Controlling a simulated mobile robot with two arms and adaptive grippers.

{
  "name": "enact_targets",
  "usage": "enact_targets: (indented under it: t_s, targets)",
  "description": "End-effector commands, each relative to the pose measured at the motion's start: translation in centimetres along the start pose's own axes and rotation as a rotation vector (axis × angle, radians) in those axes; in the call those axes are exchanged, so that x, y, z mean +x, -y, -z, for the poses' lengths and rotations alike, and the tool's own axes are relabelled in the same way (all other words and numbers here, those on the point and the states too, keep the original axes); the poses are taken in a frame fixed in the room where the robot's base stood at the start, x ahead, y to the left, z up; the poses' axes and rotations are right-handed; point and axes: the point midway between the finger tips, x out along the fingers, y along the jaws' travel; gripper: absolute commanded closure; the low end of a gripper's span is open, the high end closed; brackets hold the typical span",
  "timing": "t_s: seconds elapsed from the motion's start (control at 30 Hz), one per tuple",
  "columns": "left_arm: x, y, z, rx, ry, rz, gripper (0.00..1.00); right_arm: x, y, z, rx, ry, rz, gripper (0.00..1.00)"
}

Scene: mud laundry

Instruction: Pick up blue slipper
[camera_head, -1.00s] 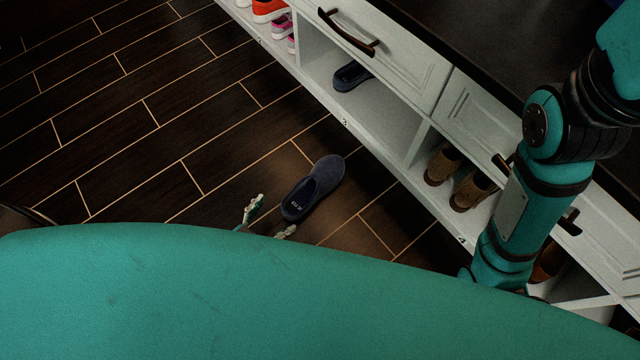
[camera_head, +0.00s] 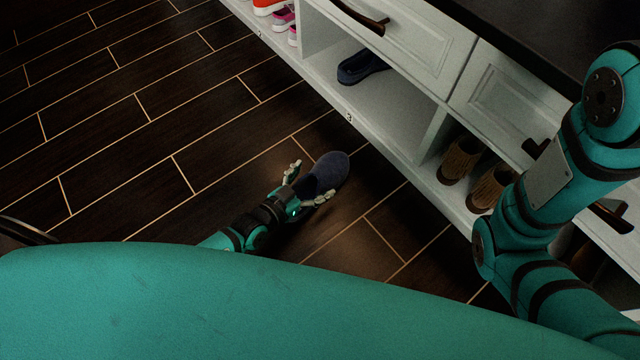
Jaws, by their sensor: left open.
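A blue slipper (camera_head: 329,170) lies on the dark wood floor, in front of the white shoe bench. Its toe points up and right, toward the bench. My left gripper (camera_head: 307,183) is open at the slipper's heel end, with one finger on each side of it. The gripper hides part of the heel opening, and I cannot tell whether the fingers touch the slipper. A second blue slipper (camera_head: 360,67) sits in a compartment of the bench. My right gripper is not in view; only my right arm shows at the right.
The white bench (camera_head: 349,117) runs diagonally from top centre to the right edge, with drawers above open compartments. Brown shoes (camera_head: 459,161) stand in one compartment, and pink shoes (camera_head: 284,19) and orange shoes at the top. The floor at left is clear.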

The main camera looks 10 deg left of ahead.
Motion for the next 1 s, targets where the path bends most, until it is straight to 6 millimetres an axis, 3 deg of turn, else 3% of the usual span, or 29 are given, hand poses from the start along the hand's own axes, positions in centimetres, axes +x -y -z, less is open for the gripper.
enact_targets:
  t_s: [0.27,0.8,1.0]
  targets:
    - [0.45,0.01,0.11,0.000,0.000,0.000,0.10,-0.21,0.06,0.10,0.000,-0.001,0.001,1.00]
    - [0.42,0.03,0.02,0.001,0.001,0.000,0.78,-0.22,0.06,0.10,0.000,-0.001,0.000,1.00]
    - [0.42,0.08,0.06,0.002,0.001,0.001,0.78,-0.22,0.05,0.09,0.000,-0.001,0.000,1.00]
